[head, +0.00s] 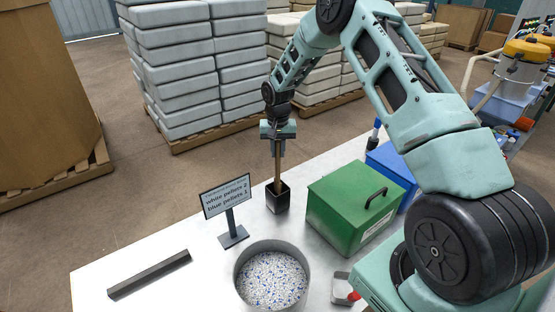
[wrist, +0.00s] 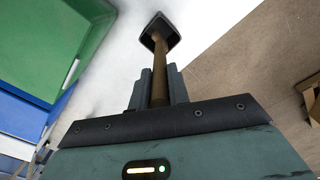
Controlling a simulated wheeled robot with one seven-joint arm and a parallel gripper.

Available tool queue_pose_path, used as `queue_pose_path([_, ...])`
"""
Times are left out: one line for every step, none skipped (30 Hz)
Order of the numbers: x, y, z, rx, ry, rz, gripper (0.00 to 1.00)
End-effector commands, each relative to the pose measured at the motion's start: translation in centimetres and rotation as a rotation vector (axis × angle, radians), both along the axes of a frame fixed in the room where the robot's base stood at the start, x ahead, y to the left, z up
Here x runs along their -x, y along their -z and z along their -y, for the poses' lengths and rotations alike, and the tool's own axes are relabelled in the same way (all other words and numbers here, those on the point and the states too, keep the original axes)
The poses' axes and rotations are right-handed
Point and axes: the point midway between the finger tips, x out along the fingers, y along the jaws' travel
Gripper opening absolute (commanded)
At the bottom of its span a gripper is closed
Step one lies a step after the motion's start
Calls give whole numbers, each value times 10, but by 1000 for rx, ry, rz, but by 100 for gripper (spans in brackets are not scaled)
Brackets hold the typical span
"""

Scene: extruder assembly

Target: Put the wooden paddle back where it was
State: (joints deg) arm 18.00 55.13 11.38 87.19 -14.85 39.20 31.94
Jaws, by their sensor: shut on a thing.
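The wooden paddle (head: 278,164) hangs upright from my gripper (head: 278,146), which is shut on its shaft. The paddle's lower end is inside the mouth of a small black square holder (head: 278,199) on the table. In the wrist view the brown shaft (wrist: 160,75) runs from between the fingers (wrist: 158,90) to the dark holder (wrist: 160,30), its far end hidden inside. I cannot tell whether the paddle touches the holder's bottom.
A green box (head: 345,212) with a handle stands right of the holder, a blue box (head: 393,168) behind it. A sign (head: 226,195) stands left. The white table (head: 100,268) is clear at left.

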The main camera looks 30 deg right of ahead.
Motion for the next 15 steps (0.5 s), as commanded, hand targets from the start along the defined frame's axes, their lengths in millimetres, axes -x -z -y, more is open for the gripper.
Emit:
queue_pose_path([0, 5, -1, -1, 0, -2, 0])
queue_pose_path([0, 8, 0, -1, 1, -2, 0])
queue_pose_path([0, 11, 0, 0, 1, 0, 0])
queue_pose_path([-1, 13, 0, 0, 1, 1, 0])
queue_pose_path([-1, 15, 0, 1, 1, 1, 0])
queue_pose_path([0, 18, 0, 0, 0, 0, 0])
queue_pose_path([0, 21, 0, 0, 0, -1, 0])
queue_pose_path([0, 24, 0, 0, 0, -2, 0])
queue_pose_path([1, 31, -1, -1, 0, -3, 0])
queue_pose_path([1, 35, -1, -2, 0, -3, 0])
queue_pose_path([0, 39, -1, -1, 0, -3, 0])
queue_pose_path([0, 44, 0, 0, 0, -2, 0])
queue_pose_path([0, 48, 0, 0, 0, -2, 0])
queue_pose_path([0, 51, 0, -1, 0, -1, 0])
queue_pose_path([0, 54, 0, 0, 1, 0, 0])
